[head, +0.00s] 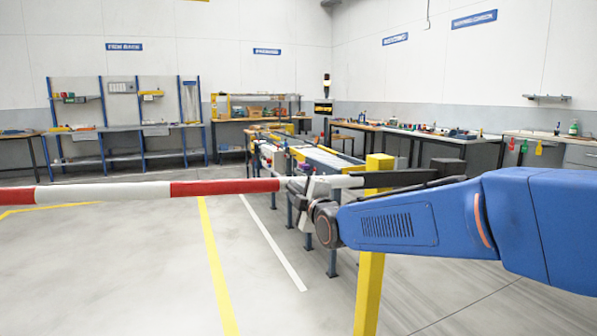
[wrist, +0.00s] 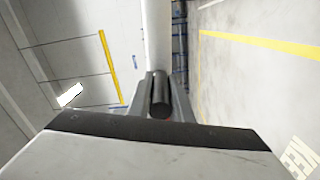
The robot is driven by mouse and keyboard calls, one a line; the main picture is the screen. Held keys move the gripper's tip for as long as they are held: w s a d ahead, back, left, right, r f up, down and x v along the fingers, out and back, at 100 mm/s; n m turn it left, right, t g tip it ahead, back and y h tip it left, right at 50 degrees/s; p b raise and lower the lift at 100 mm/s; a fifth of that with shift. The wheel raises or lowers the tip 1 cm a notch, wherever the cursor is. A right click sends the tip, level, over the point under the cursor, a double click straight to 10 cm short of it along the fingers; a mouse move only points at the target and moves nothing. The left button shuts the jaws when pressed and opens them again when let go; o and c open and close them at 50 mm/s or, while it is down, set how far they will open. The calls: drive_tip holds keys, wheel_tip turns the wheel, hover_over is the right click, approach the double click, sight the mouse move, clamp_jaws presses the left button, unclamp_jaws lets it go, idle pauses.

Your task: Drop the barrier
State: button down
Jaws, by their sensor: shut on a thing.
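The barrier (head: 130,191) is a long red and white striped arm. In the head view it lies close to level across the left half, running from the left edge to the yellow post (head: 370,290). My gripper (head: 300,188) is at the barrier a little left of the post, with its jaws shut on it. In the wrist view the white bar (wrist: 158,40) runs up from between the fingers of my gripper (wrist: 160,105). A short dark rod also shows between the fingers there. My blue arm hides part of the post and whatever is behind it.
A blue-framed workbench (head: 140,130) stands along the left back wall. Another bench (head: 262,118) is at the back, and a long bench (head: 420,132) runs along the right wall. A conveyor-like table (head: 318,160) is behind the post. The floor (head: 120,270) at left is clear, with yellow lines.

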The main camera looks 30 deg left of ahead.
drive_tip(key=shift+f+n, duration=0.5)
drive_tip(key=shift+f, duration=1.45)
drive_tip(key=shift+f, duration=0.15)
drive_tip(key=c, duration=1.6)
unclamp_jaws()
drive_tip(key=shift+d, duration=0.15)
drive_tip(key=shift+c, duration=0.2)
drive_tip(key=v, duration=1.7)
drive_tip(key=shift+s+d, duration=0.1)
drive_tip(key=shift+s, duration=0.05)
